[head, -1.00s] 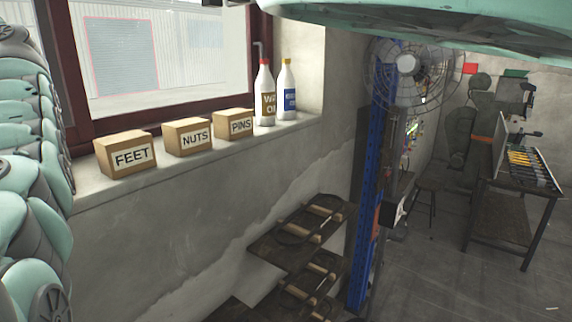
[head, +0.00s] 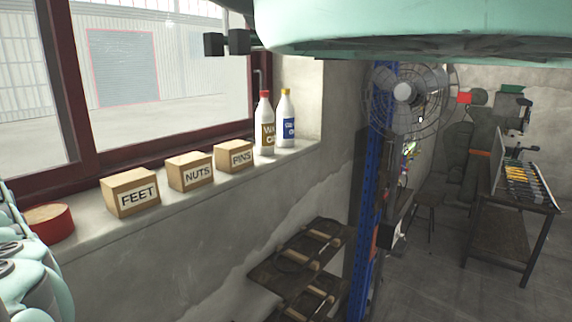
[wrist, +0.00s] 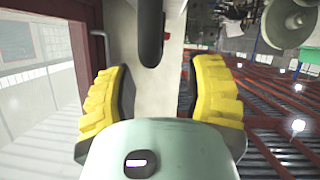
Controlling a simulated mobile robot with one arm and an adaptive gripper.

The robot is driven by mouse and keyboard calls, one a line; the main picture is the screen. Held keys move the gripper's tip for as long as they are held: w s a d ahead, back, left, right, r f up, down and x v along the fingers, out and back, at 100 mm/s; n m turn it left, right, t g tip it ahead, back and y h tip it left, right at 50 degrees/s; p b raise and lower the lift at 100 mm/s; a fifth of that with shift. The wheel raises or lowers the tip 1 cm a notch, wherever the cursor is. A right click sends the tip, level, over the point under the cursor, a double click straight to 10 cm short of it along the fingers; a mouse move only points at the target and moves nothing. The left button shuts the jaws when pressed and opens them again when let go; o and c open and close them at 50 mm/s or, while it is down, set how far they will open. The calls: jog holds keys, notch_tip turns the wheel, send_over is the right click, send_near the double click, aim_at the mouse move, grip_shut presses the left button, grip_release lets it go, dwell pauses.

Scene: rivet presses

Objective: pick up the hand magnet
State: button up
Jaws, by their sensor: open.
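In the wrist view my gripper (wrist: 160,75) shows two yellow ribbed fingers spread apart, with no object held between them. Beyond the fingers, near the top centre, is a dark rounded thing with a red edge (wrist: 150,32) against a pale strip; I cannot tell if it is the hand magnet. No thing in the head view is clearly a hand magnet. The gripper fingers are not clear in the head view.
The window sill (head: 92,243) carries a round red tin (head: 50,223), boxes marked FEET (head: 131,193), NUTS (head: 190,172) and PINS (head: 235,156), and two bottles (head: 265,125). A fan (head: 403,92), dark shelves (head: 300,250) and a tool table (head: 510,205) stand to the right.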

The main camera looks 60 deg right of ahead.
jog(key=shift+w+a+r+p, duration=0.1)
jog(key=shift+a+p, duration=0.6)
jog(key=shift+p, duration=0.4)
jog(key=p+x, duration=0.2)
jog(key=p, duration=0.1)
jog(key=shift+w+a, duration=0.2)
jog(key=shift+a, duration=0.1)
jog(key=shift+w+a+f, duration=0.1)
jog(key=shift+a+f, duration=0.35)
jog(key=shift+f, duration=0.25)
grip_shut()
